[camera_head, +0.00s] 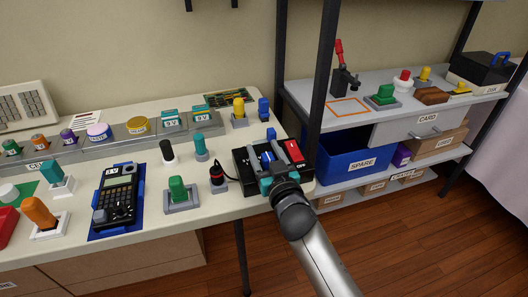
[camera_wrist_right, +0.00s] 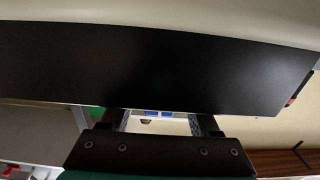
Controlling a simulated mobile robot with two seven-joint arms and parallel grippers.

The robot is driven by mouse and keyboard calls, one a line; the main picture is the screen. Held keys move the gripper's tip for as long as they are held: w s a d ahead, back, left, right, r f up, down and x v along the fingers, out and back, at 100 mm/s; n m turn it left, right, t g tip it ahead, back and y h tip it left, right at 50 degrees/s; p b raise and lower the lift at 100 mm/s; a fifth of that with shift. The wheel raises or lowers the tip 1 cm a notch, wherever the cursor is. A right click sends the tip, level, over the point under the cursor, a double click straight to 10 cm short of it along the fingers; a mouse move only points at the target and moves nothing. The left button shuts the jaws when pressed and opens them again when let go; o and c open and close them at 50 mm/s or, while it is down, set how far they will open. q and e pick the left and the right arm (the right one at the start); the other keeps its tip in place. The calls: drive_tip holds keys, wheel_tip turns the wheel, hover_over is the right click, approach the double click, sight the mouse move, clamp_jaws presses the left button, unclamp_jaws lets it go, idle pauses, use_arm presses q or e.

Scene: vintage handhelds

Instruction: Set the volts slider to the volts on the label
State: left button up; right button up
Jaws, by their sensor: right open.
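A black box (camera_head: 243,163) stands at the right end of the workbench. It has a blue slider knob (camera_head: 268,157) and a red switch (camera_head: 293,150) beside a plate reading OFF. My right gripper (camera_head: 267,171) is open at the box's front side, close to the blue knob; I cannot tell whether they touch. In the right wrist view the box's plain black face (camera_wrist_right: 150,65) fills much of the picture, just beyond the open fingers (camera_wrist_right: 160,120). A black handheld (camera_head: 117,200) on a blue mat has a small volts label (camera_head: 115,171), too small to read surely. My left gripper is out of view.
A black plug (camera_head: 217,174) on a grey base, a green knob (camera_head: 178,189) and a teal knob (camera_head: 201,146) stand left of the box. A dark upright post (camera_head: 322,90) rises right behind it. A blue SPARE bin (camera_head: 355,160) sits on the shelf at right.

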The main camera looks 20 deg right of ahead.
drive_tip(key=shift+w, duration=0.15)
clamp_jaws()
idle(0.5)
idle(0.9)
